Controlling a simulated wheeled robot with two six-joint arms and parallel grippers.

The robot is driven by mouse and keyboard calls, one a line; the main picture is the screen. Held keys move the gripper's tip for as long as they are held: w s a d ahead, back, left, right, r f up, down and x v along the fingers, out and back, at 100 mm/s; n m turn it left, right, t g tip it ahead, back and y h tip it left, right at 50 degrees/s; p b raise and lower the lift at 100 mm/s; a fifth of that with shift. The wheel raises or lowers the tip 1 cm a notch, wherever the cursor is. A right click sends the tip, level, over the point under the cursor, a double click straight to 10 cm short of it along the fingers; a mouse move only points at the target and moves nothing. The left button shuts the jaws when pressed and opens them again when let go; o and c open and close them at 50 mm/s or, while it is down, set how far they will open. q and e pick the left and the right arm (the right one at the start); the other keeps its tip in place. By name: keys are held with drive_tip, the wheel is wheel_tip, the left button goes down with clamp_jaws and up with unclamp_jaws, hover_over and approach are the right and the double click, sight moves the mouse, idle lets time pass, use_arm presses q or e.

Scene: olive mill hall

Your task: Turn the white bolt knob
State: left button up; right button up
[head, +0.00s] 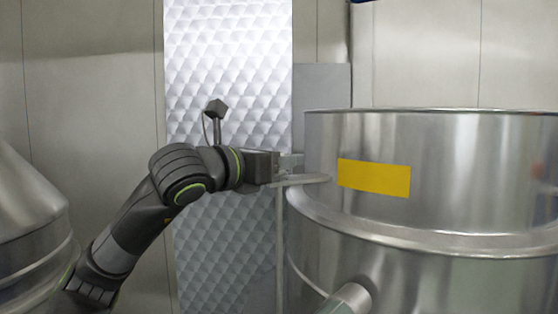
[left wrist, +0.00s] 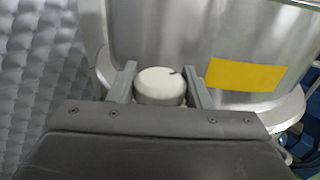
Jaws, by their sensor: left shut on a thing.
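The white bolt knob (left wrist: 158,88) is a round, pale cap with a short dark mark near its upper right edge, seen in the left wrist view. It sits between the two grey fingers of my left gripper (left wrist: 159,74), which is shut on it. In the head view my left gripper (head: 303,170) reaches in from the left, level with the upper part of the steel tank (head: 440,150). The knob cannot be made out there. My right gripper is not in view.
The large steel tank bears a yellow label (head: 374,177) just right of my left gripper. Another steel vessel (head: 28,220) stands at the far left. A quilted metal panel (head: 228,50) covers the wall behind my arm.

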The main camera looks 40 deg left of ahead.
use_arm(q)
drive_tip(key=shift+f, duration=0.1)
drive_tip(key=o, duration=1)
drive_tip(key=shift+w, duration=0.1)
drive_tip(key=shift+r, duration=0.2)
drive_tip(key=shift+r+b, duration=0.3)
drive_tip(key=shift+r, duration=4.55)
